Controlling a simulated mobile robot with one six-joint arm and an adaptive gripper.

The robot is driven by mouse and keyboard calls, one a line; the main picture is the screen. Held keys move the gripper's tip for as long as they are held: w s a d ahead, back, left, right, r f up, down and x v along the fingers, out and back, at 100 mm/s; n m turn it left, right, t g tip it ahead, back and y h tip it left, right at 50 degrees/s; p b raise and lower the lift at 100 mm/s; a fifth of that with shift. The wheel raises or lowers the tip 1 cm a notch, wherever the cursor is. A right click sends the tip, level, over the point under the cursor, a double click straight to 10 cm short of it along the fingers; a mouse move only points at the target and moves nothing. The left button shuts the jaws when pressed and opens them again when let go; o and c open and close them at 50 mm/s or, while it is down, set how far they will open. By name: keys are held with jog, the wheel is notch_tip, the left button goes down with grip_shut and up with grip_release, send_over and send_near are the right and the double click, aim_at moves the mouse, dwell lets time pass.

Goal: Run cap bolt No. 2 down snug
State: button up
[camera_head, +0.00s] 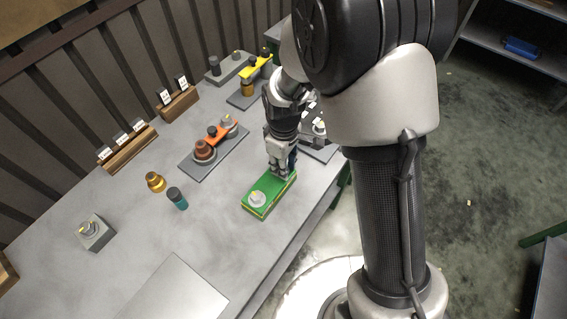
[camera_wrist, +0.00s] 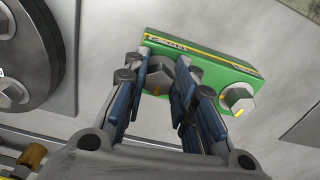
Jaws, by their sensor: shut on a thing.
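A green block (camera_head: 276,190) lies near the table's front edge; the wrist view shows it (camera_wrist: 213,75) with a yellow stripe and small lettering. My gripper (camera_head: 281,174) is over its far end in the head view. In the wrist view my gripper (camera_wrist: 166,88) has its blue-padded fingers shut on a grey hex bolt head (camera_wrist: 161,72) at the lettered end of the block. The fingers hide much of this bolt, and I cannot tell how deep it sits. A second hex bolt (camera_wrist: 238,99) with a yellow mark stands at the block's other end.
A grey plate with an orange bar (camera_head: 214,135) and a yellow-handled assembly (camera_head: 256,67) stand farther back. A teal-and-black cylinder (camera_head: 177,199), a gold part (camera_head: 155,182) and a grey block (camera_head: 96,233) are to the left. The table between is clear.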

jog(key=shift+c, duration=1.2)
jog(key=shift+s+m+p, duration=0.1)
jog(key=shift+m+p, duration=0.25)
jog(key=shift+m, duration=1.15)
jog(key=o, duration=1.1)
jog(key=shift+c, duration=0.2)
notch_tip(320, 180, up, 12)
